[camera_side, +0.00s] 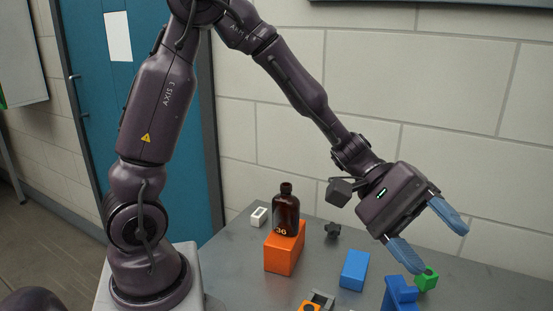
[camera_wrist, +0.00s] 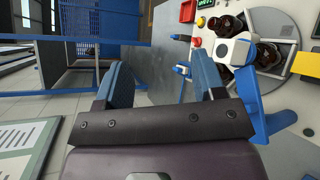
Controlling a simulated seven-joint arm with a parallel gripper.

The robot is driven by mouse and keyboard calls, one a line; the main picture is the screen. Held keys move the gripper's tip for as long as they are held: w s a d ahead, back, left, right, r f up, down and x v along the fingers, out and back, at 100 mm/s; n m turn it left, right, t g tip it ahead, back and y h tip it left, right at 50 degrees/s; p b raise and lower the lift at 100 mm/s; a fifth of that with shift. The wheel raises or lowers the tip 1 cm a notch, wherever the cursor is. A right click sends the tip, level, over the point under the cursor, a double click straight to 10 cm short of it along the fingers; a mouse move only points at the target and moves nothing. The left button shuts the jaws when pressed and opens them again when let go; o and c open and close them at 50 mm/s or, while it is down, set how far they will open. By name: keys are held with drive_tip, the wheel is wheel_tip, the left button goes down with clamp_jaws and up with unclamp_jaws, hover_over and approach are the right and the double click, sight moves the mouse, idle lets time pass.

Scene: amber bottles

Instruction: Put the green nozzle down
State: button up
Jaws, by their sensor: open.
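The green nozzle (camera_side: 427,278) is a small bright green block with a dark opening. It sits at the right of the grey table in the side view, partly behind a blue stand. My gripper (camera_side: 442,250) is open, its two blue fingers spread with nothing between them. In the side view it appears above the green nozzle and apart from it. In the wrist view the open fingers (camera_wrist: 162,75) also have nothing between them. I cannot make out the green nozzle there.
An amber bottle (camera_side: 286,212) marked 36 stands on an orange block (camera_side: 284,250). A blue block (camera_side: 354,270), a blue stand (camera_side: 400,294), a black knob (camera_side: 333,230) and a white block (camera_side: 259,215) are nearby. The wrist view shows more amber bottles (camera_wrist: 267,53) on a round tray.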

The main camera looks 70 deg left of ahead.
drive_tip(key=s+a+r+m+t+y, duration=0.1)
drive_tip(key=s+a+r+m+y, duration=0.1)
drive_tip(key=s+a+m+y, duration=0.2)
drive_tip(key=s+a+r+m+t+y, duration=0.2)
drive_tip(key=s+a+r+m+y, duration=0.1)
drive_tip(key=s+a+y, duration=0.7)
drive_tip(key=s+a, duration=0.1)
drive_tip(key=a, duration=0.2)
drive_tip(key=shift+s+a+m, duration=0.2)
drive_tip(key=shift+s+m, duration=0.15)
drive_tip(key=shift+m, duration=0.05)
